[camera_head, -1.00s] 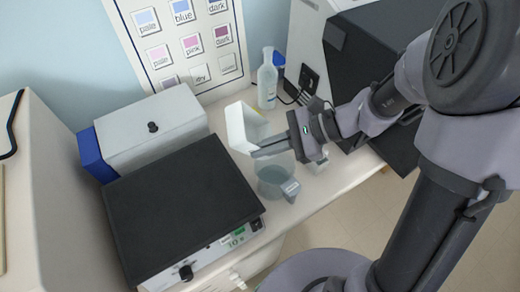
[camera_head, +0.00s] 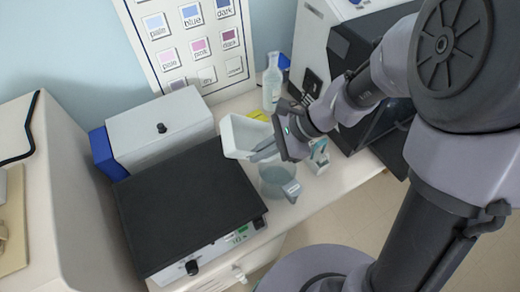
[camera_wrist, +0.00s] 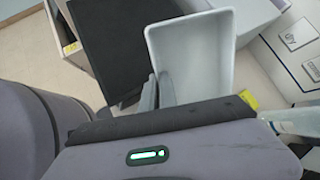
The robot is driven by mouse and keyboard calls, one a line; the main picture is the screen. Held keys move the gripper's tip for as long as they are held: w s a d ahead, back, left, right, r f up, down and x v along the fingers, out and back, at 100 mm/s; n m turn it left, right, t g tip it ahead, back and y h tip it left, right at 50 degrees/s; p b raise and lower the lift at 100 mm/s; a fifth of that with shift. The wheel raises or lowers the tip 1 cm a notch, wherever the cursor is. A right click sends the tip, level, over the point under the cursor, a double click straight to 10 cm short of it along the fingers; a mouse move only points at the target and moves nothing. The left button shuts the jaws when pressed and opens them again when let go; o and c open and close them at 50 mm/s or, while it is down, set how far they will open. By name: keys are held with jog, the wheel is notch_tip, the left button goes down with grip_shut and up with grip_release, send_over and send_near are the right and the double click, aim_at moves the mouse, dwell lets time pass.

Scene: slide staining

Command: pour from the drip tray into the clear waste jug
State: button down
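The drip tray (camera_head: 243,133) is a white open box, held tilted above the clear waste jug (camera_head: 277,181). In the wrist view the tray (camera_wrist: 192,55) shows its pale inside, with no liquid that I can make out. My gripper (camera_head: 264,152) is at the tray's right side, and its fingers appear shut on the tray's edge. In the wrist view a finger (camera_wrist: 150,97) lies against the tray's wall; the grip itself is partly hidden. The jug stands upright on the bench, with bluish-grey contents or tint and a handle toward the front right.
A black-topped device (camera_head: 185,212) stands left of the jug, with a white and blue box (camera_head: 160,130) behind it. A dark-fronted machine (camera_head: 365,90) is at the right. A small carton (camera_head: 319,158) stands right of the jug.

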jog(key=shift+s+a+h+p, duration=0.1)
jog(key=shift+a+h+p, duration=0.2)
jog(key=shift+h+p, duration=0.55)
jog(key=shift+a+f+h+p, duration=0.2)
jog(key=shift+h+p, duration=0.25)
jog(key=shift+p, duration=0.7)
jog(key=h+p, duration=0.1)
jog(key=p, duration=0.1)
jog(key=f+h+p, duration=0.1)
jog(key=p, duration=0.2)
jog(key=shift+a, duration=0.3)
jog(key=shift+f+h+p, duration=0.3)
jog(key=shift+h+p, duration=0.1)
jog(key=shift+r+p, duration=0.1)
jog(key=shift+p, duration=1.05)
jog(key=f+h+p, duration=0.1)
jog(key=h+p, duration=0.1)
jog(key=p, duration=0.5)
jog(key=p, duration=0.4)
jog(key=shift+w+a+t, duration=0.15)
jog(key=shift+w+t, duration=0.1)
jog(key=shift+t, duration=0.05)
jog(key=p, duration=0.4)
jog(key=shift+h, duration=0.3)
jog(key=p, duration=0.5)
jog(key=shift+s+f+p, duration=0.2)
jog(key=shift+p, duration=0.1)
